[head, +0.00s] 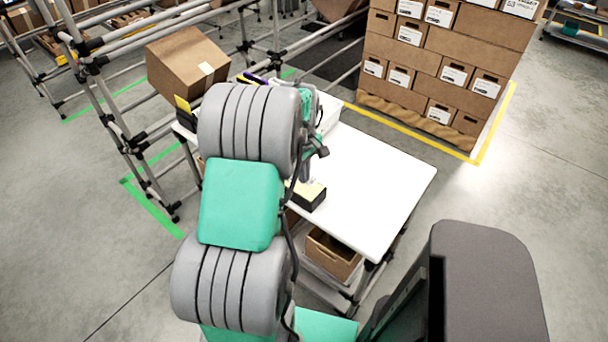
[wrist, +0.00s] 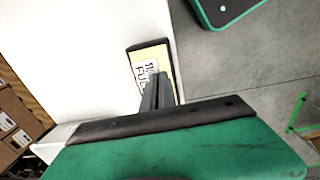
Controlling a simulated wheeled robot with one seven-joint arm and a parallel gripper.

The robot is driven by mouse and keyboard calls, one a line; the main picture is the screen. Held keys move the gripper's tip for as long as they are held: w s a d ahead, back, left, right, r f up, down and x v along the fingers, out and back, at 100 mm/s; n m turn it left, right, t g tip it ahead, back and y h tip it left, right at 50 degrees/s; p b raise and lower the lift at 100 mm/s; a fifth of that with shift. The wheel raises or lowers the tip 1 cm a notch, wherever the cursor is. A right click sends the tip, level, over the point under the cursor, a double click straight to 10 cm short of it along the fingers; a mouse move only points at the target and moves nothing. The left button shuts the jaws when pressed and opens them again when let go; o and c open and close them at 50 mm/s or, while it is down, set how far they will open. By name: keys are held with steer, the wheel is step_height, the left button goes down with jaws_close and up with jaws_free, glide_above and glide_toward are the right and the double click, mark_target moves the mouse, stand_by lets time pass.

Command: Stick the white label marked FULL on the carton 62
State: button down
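The white label (wrist: 145,74) with dark FULL lettering shows in the wrist view over a yellow-topped dark block. My gripper (wrist: 160,82) has its two grey fingers close together, their tips at the label's right edge. The fingers look shut on that edge; the exact contact is hard to see. In the head view the block (head: 309,195) lies on the white table, and my arm hides most of the gripper. A brown carton (head: 180,68) sits tilted on the rack at upper left, with a pale patch on it. No number 62 is readable on any carton.
The white table (head: 385,175) is mostly clear on its right side. A metal tube rack (head: 105,95) stands at left. Stacked labelled cartons (head: 430,65) stand behind the table inside yellow floor tape. An open brown box (head: 333,255) sits under the table.

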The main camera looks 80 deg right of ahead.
steer(key=shift+r+p, duration=0.85)
steer(key=shift+r, duration=0.6)
steer(key=shift+w+a, duration=0.1)
steer(key=shift+w, duration=0.05)
